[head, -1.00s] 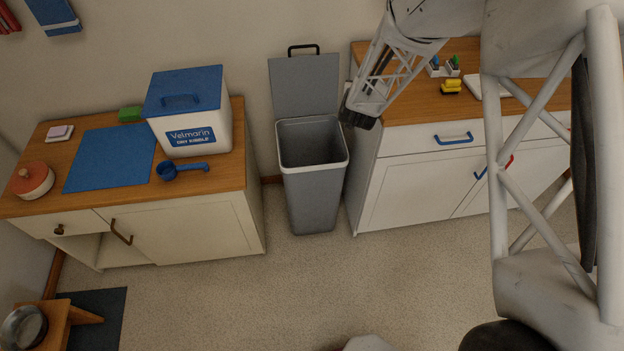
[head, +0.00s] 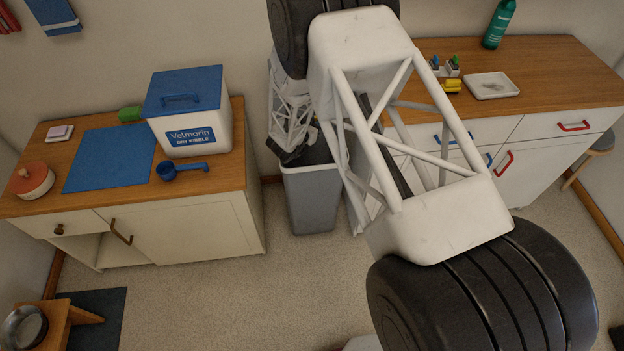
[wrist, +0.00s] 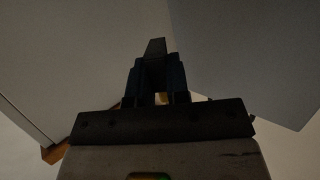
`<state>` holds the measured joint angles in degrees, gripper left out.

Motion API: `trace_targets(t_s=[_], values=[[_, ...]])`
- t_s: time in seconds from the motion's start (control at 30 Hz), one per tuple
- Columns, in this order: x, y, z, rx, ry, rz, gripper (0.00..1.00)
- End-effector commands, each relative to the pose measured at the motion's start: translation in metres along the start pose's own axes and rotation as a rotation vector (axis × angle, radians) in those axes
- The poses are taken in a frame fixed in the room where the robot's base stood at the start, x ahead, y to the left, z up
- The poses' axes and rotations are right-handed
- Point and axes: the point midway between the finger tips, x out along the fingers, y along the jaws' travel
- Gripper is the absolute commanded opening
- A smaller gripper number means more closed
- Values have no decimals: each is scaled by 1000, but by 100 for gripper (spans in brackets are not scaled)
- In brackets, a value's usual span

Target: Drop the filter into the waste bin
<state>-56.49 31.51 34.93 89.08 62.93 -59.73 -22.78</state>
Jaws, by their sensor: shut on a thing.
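The grey waste bin (head: 309,204) stands on the floor between the two cabinets, and its lid is raised at the back. My gripper (head: 298,157) is at the bin's mouth in the head view and hides much of the opening. In the wrist view my gripper (wrist: 155,68) points ahead with its dark fingers close together. It is shut on a small dark piece (wrist: 155,47) between the fingertips, which I take to be the filter. The picture is too dim to show its shape, and the filter is not discernible in the head view.
The left cabinet (head: 190,225) carries a white kibble box (head: 195,125) with a blue lid, close to the bin. The right counter (head: 555,75) holds a white tray (head: 491,86), a yellow object (head: 452,86) and a green bottle (head: 498,25).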

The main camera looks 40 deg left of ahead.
Motion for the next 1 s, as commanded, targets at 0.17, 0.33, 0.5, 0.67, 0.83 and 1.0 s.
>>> trace_targets(t_s=[0.17,0.33,0.5,0.67,0.83,1.0], values=[[-3,-3,24,12,0,39,0],[-4,-4,29,17,1,49,0],[-4,-3,29,16,1,49,0],[-3,-3,30,16,1,48,0],[-2,-3,34,16,0,48,0],[1,-3,44,15,-1,49,0]])
